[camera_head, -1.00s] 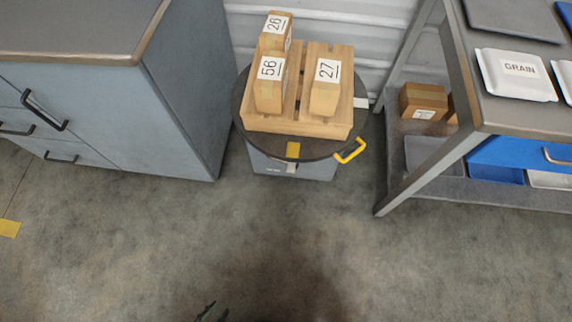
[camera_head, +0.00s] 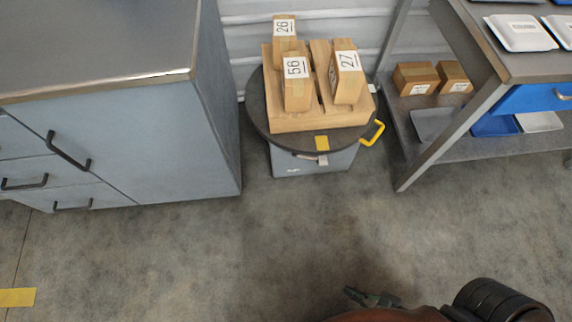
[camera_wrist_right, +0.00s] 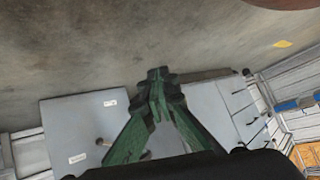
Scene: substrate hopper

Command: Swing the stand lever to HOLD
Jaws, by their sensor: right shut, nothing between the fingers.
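The stand is a grey box-shaped base (camera_head: 300,165) with a round dark top (camera_head: 258,112). A small light-coloured lever (camera_head: 322,159) shows at the front of the base, below a yellow tag (camera_head: 322,142). A yellow loop handle (camera_head: 374,133) sticks out at the right of the round top. I cannot read any HOLD mark. My right gripper (camera_head: 370,297) is at the bottom of the head view, over the floor and well apart from the stand. In the right wrist view its green fingers (camera_wrist_right: 157,78) meet at the tips, shut and empty. My left gripper is not in view.
A wooden rack (camera_head: 310,122) with numbered blocks stands on the round top. A grey cabinet (camera_head: 150,140) stands left. A metal table (camera_head: 520,68) with trays and a lower shelf (camera_head: 470,147) stands right. The floor (camera_head: 240,250) in front is clear.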

